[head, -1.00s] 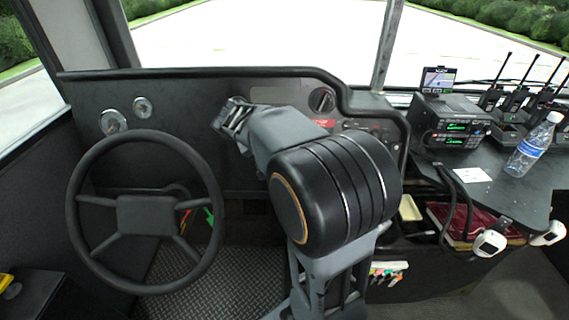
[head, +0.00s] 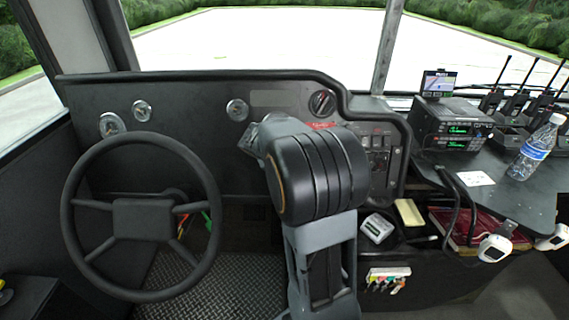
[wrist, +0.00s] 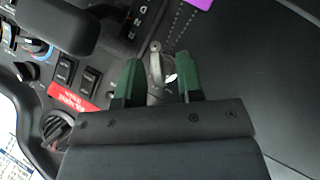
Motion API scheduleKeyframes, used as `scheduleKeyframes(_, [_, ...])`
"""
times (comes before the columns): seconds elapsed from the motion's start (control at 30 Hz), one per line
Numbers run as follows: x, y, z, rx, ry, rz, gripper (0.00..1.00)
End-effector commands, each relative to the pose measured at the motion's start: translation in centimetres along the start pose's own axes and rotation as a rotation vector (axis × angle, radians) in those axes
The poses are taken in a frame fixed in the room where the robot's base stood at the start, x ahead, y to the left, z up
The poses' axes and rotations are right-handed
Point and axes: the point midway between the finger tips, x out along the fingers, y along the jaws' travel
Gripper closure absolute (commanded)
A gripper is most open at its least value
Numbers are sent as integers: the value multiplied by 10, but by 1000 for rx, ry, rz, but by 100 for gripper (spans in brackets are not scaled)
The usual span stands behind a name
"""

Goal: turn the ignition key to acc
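The ignition key (wrist: 155,62), a small metallic piece on a round switch, shows in the wrist view just ahead of and between my fingers. My gripper (wrist: 158,76) has two dark green fingertips, set apart with space on both sides of the key. I cannot tell whether either finger touches it. In the head view, my arm hides the key and the fingertips; only the grey wrist part shows close to the dashboard (head: 190,150).
A red label (wrist: 70,96), rocker switches (wrist: 88,80) and a rotary knob (wrist: 35,47) lie left of the fingers in the wrist view. The steering wheel (head: 140,205) stands left of my arm. A radio (head: 450,125) and a bottle (head: 537,147) sit on the right console.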

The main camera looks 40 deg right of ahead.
Motion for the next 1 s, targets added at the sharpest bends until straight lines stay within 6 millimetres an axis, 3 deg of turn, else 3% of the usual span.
scheduleKeyframes(0.07, [0,0,0,0,0,0,66])
scheduleKeyframes(0.4, [0,0,0,0,0,0,99])
scheduleKeyframes(1.0, [-4,-7,-1,7,8,-24,100])
